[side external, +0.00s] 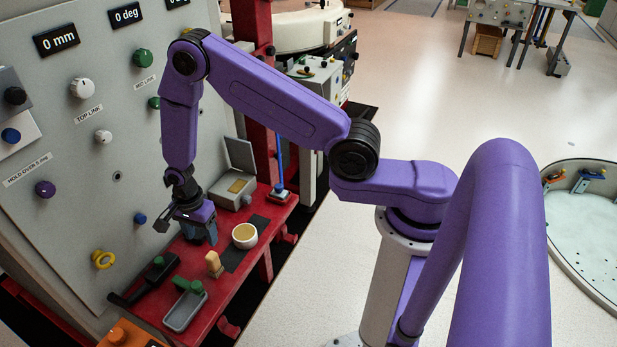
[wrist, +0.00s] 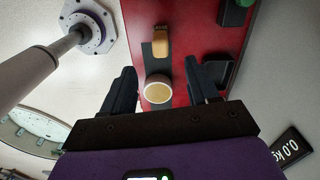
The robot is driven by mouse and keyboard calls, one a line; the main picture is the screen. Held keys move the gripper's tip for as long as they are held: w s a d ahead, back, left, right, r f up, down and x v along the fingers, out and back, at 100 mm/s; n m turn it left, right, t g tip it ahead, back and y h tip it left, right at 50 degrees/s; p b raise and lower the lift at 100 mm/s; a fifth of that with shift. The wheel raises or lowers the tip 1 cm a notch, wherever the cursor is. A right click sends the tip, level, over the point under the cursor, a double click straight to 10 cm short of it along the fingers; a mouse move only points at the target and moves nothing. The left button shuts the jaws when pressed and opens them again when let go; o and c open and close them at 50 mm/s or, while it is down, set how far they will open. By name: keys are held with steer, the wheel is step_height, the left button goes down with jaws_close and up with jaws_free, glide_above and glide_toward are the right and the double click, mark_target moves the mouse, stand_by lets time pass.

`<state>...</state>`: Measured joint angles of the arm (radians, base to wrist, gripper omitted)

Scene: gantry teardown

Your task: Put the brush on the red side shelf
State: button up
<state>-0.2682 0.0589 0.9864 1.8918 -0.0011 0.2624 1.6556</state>
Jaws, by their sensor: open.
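A small tan object that looks like the brush (side external: 214,264) is on the red side shelf (side external: 258,210), in front of a pale cup (side external: 245,236). In the wrist view the brush (wrist: 161,43) lies beyond the cup (wrist: 158,91), with a darker end pointing away. My gripper (side external: 200,237) points down above the shelf, behind and left of the cup. In the wrist view my gripper (wrist: 161,70) has its fingers wide apart, and nothing is held. The cup appears between the fingers, but I see no contact. The brush lies ahead of the fingertips.
A dark mat (side external: 231,258) lies by the cup. A grey tray with a green handle (side external: 184,312) and a black tool (side external: 143,287) occupy the near end. A grey open-lidded box (side external: 232,192) stands at the far end. The knobbed panel (side external: 95,180) borders the shelf.

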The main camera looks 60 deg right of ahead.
steer(key=s+a+r+n, duration=0.2)
steer(key=s+r+n, duration=0.3)
steer(key=r+n, duration=0.25)
steer(key=s+a+r+n, duration=0.1)
steer(key=s+r+n, duration=0.45)
steer(key=r, duration=0.35)
steer(key=s+d+r+n, duration=0.3)
steer(key=s+n, duration=0.2)
steer(key=s, duration=0.2)
steer(key=s+d+r+n, duration=0.2)
steer(key=s+r+n, duration=0.1)
steer(key=s+n, duration=0.2)
steer(key=s+d+r+n, duration=0.3)
steer(key=s+n, duration=0.3)
steer(key=s, duration=0.2)
steer(key=shift+s+d+r, duration=0.3)
steer(key=shift+s+r, duration=0.05)
steer(key=shift+r, duration=0.1)
steer(key=shift+w, duration=0.1)
steer(key=shift+c, duration=0.2)
